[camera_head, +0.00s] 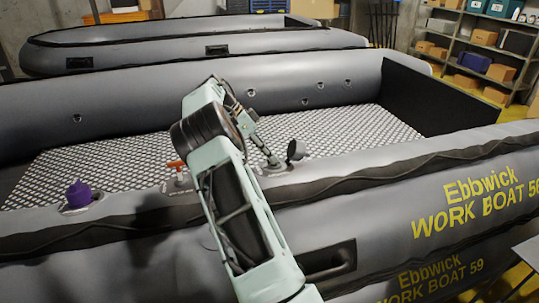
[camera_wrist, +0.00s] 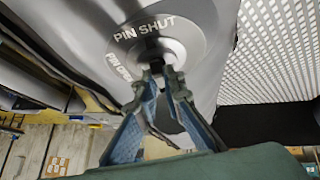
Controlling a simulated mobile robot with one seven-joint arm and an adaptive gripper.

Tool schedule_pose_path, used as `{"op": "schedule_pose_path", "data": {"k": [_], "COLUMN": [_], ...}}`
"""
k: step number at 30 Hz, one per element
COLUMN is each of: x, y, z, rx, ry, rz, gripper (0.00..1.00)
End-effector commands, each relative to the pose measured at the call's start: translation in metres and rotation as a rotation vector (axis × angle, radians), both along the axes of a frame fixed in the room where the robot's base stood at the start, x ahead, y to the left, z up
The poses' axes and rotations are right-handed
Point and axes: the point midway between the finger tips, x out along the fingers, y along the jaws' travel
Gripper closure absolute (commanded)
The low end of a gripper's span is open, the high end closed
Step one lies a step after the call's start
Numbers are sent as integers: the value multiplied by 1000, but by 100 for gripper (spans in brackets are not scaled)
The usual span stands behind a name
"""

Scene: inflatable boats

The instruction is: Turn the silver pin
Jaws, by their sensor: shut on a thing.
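The round grey valve plate (camera_wrist: 195,30) fills the upper middle of the wrist view. It is printed PIN SHUT along the top and PIN OPEN at the left. My gripper (camera_wrist: 166,80) has its two fingertips drawn together at the middle of this plate, shut on the silver pin. The pin is mostly hidden between and behind the fingertips, so I cannot tell which label it points to. In the head view my gripper (camera_head: 271,160) reaches down to this valve on the near boat tube, left of a raised dark cap (camera_head: 295,150).
A red handle (camera_head: 177,166) and a purple cap (camera_head: 78,193) sit on the same tube (camera_head: 400,170), left of my arm. The boat's patterned floor (camera_head: 350,125) is clear. Another boat (camera_head: 140,48) and shelves (camera_head: 480,45) stand behind.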

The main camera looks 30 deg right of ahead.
Motion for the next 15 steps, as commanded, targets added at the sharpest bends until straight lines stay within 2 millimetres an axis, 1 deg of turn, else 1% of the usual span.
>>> {"op": "schedule_pose_path", "data": {"k": [1, 2, 6, 15], "x": [0, 0, 0, 0], "y": [0, 0, 0, 0], "z": [0, 0, 0, 1], "rx": [0, 0, 1, 0], "ry": [-2, -2, -2, -1], "rz": [-1, -1, 0, 1], "gripper": [100, 90, 75, 74]}}
